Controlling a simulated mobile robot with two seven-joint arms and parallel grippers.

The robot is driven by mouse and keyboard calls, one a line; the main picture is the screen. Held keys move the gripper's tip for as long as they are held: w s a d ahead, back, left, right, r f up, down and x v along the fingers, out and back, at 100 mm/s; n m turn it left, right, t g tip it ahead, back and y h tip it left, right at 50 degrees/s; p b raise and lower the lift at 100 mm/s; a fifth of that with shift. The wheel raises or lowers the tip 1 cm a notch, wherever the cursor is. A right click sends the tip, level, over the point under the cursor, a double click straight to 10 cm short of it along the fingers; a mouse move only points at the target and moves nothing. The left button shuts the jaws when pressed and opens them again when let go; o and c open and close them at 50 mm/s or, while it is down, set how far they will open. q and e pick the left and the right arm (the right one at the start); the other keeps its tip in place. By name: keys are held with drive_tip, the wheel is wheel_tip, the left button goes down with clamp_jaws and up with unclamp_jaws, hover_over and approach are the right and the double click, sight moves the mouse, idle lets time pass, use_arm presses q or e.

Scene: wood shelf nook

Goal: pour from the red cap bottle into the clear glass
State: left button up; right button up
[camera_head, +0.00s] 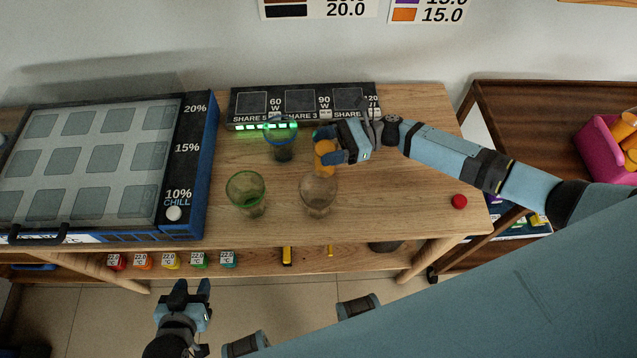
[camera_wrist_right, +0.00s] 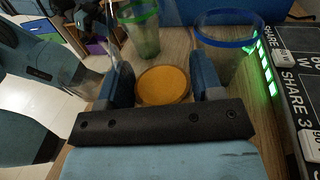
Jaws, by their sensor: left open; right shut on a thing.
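My right gripper (camera_head: 328,150) is shut on an orange-filled bottle (camera_head: 325,158), mostly hidden by the fingers. In the right wrist view the bottle (camera_wrist_right: 163,84) shows as a round orange face between the fingers, with no red cap on it. A small red round piece, seemingly the cap (camera_head: 459,201), lies on the table at the right. The clear glass (camera_head: 318,196) stands upright just in front of the bottle and looks empty. My left gripper (camera_head: 192,289) is open and empty, low in front of the table. Whether the bottle is tilted is hard to tell.
A green-rimmed glass (camera_head: 246,193) stands left of the clear glass, and a blue-rimmed glass (camera_head: 282,143) behind. A dark share panel (camera_head: 303,103) stands at the back. A blue-sided tray box (camera_head: 205,150) fills the left.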

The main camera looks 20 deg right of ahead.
sight(326, 142)
drive_tip(key=shift+r+n, duration=0.2)
drive_tip(key=shift+n, duration=0.2)
drive_tip(key=shift+r+n+h, duration=0.1)
drive_tip(key=shift+n+h, duration=0.3)
drive_tip(key=shift+s+r+n+t+h, duration=0.1)
drive_tip(key=shift+n+t+h, duration=0.3)
drive_tip(key=shift+n, duration=0.5)
drive_tip(key=shift+s+a+r+n+h+p, duration=0.1)
drive_tip(key=shift+r+n+h+p, duration=0.3)
drive_tip(key=shift+r+n+p, duration=0.35)
drive_tip(key=shift+s+a+r+n+h+p, duration=0.15)
drive_tip(key=shift+s+r+n+h+p, duration=0.1)
drive_tip(key=shift+r+n+h+p, duration=0.4)
wheel_tip(326, 142, down, 2)
drive_tip(key=shift+w+f+t+b, duration=0.15)
drive_tip(key=shift+t+b, duration=0.15)
drive_tip(key=shift+b, duration=0.45)
drive_tip(key=shift+w+d+f+n+t+h+b, duration=0.25)
drive_tip(key=shift+f+n, duration=0.2)
drive_tip(key=shift+n, duration=0.25)
